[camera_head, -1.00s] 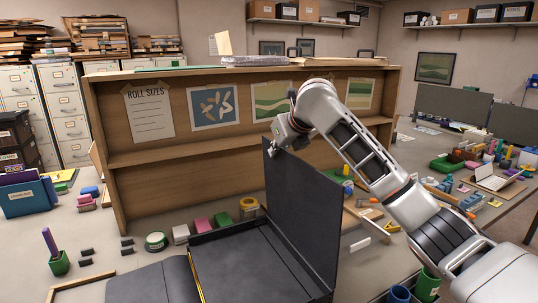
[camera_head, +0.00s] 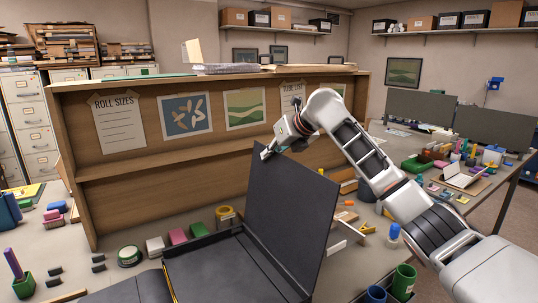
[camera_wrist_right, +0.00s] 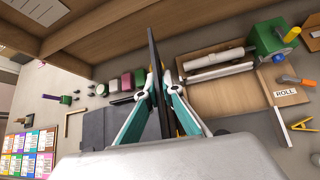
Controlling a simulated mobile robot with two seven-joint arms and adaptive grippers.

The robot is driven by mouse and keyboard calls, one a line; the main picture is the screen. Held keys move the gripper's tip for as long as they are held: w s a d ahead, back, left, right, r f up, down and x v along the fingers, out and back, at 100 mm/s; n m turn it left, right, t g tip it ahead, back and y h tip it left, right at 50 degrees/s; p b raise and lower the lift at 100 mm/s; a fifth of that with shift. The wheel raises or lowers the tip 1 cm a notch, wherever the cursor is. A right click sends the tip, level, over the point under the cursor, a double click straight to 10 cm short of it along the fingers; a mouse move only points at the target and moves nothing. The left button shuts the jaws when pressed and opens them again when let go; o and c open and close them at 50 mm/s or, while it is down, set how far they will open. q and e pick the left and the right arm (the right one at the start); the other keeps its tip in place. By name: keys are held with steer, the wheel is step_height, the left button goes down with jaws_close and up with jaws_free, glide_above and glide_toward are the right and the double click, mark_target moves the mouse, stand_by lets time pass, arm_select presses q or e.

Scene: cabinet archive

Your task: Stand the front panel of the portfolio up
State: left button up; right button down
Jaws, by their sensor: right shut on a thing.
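The black portfolio (camera_head: 210,268) lies open on the table in the head view. Its raised panel (camera_head: 290,220) stands steeply up, leaning a little to the right. My right gripper (camera_head: 266,153) is shut on the panel's upper left corner. In the right wrist view, the panel (camera_wrist_right: 153,55) shows nearly edge-on as a thin dark strip. The fingers of my right gripper (camera_wrist_right: 156,92) close on it from both sides. The lower part of the portfolio is cut off by the frame. My left gripper is not in view.
A wooden shelf unit (camera_head: 190,150) with pinned sheets stands behind the portfolio. Cups (camera_head: 403,281) stand at the front right. A cluttered table (camera_head: 460,190) is at the right.

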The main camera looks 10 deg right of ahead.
steer(key=c, duration=2.5)
jaws_free()
steer(key=shift+s, duration=0.1)
steer(key=v, duration=1.1)
steer(key=shift+s+d+r, duration=0.2)
steer(key=shift+s+r, duration=0.05)
steer(key=shift+r, duration=0.05)
